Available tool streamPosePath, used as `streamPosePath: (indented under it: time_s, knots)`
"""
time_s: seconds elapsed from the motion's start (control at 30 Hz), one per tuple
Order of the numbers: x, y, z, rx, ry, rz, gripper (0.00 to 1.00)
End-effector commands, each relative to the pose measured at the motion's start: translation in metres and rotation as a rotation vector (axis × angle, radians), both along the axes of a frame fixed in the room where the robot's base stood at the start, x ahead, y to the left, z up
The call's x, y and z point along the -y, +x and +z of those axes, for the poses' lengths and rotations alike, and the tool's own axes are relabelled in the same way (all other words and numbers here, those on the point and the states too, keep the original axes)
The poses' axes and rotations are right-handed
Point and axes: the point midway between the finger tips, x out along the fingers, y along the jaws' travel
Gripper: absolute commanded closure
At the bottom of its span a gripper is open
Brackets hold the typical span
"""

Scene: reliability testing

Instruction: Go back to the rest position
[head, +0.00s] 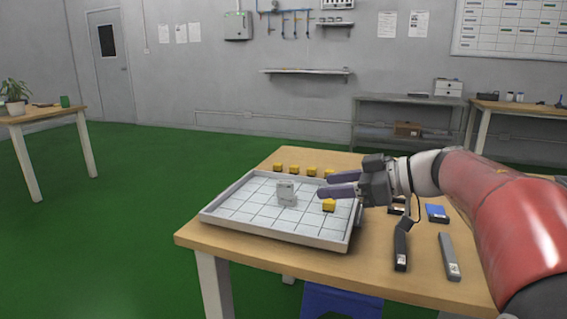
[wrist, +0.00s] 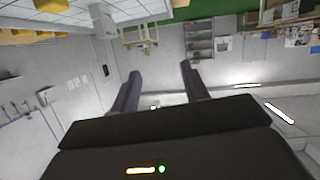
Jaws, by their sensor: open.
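My gripper (head: 321,185) reaches in from the right, above the right part of a shallow white tray (head: 232,222) on a wooden table. Its two dark fingers point left and are apart, with nothing between them. They also show spread and empty in the wrist view (wrist: 159,70). A small grey block (head: 286,193) stands on the tray's gridded floor, left of the fingertips. A yellow block (head: 328,205) shows on the right part of the tray, below the fingers in the picture.
Several yellow blocks stand in a row behind the tray, one of them here (head: 295,169). A black device (head: 401,250), a grey device (head: 448,257) and a blue item (head: 437,213) lie on the table right of the tray. A blue bin (head: 340,303) is below the table.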

Motion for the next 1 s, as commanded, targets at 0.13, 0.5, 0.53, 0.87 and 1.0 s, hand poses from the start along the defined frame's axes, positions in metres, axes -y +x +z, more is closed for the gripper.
streamPosePath:
  time_s: [0.13,0.5,0.53,0.87,1.0]
  knots:
    - [0.004,0.007,0.016,0.09,0.045,-0.076,0.55]
    - [0.041,0.025,0.067,0.346,0.176,-0.471,0.55]
    - [0.048,0.025,0.069,0.36,0.183,-0.524,0.55]
    - [0.125,-0.035,0.009,0.152,0.084,-1.178,0.55]
    - [0.121,-0.095,-0.066,-0.139,-0.071,-1.291,0.55]
